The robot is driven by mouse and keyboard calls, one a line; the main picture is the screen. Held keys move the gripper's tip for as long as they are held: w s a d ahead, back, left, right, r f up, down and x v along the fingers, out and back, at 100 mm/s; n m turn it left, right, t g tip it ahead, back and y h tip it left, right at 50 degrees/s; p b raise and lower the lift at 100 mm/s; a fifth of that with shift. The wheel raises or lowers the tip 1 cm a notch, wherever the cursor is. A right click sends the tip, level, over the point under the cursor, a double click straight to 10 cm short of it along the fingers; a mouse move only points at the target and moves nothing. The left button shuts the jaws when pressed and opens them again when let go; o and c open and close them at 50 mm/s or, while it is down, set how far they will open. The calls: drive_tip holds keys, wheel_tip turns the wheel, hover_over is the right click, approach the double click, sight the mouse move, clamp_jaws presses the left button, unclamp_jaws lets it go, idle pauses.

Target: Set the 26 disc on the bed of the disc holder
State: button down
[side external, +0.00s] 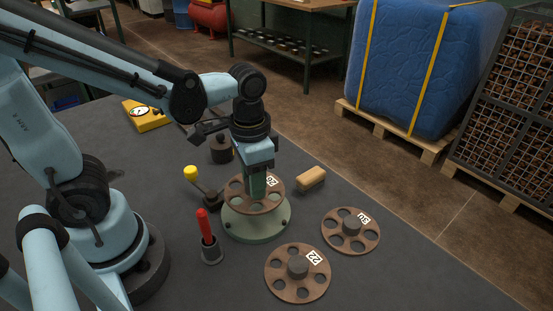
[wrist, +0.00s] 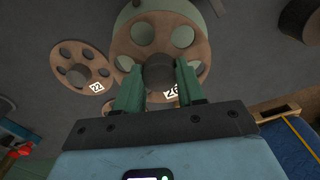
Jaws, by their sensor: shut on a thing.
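The 26 disc (side external: 256,209) is a brown wheel with round holes, a dark centre hub and a white number label. My gripper (side external: 257,188) is shut on its hub, pointing down. In the wrist view the green fingers (wrist: 158,85) sit on both sides of the hub of the 26 disc (wrist: 163,40). The disc holder (side external: 256,225) is a pale green round base directly below the disc. The holder (wrist: 127,17) shows past the disc's upper left edge and through its holes. The disc looks roughly level; I cannot tell whether it touches the bed.
Disc 22 (side external: 318,281) and another numbered disc (side external: 371,242) lie in front and to the right. A red-handled tool (side external: 208,240), a yellow-knobbed lever (side external: 200,185), a wooden block (side external: 311,179) and a dark cylinder (side external: 221,150) stand close around the holder. A yellow gauge (side external: 146,114) lies farther back.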

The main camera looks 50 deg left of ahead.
drive_tip(key=shift+f, duration=2.55)
drive_tip(key=c, duration=0.6)
unclamp_jaws()
drive_tip(key=shift+r, duration=0.1)
drive_tip(key=shift+r, duration=3.4)
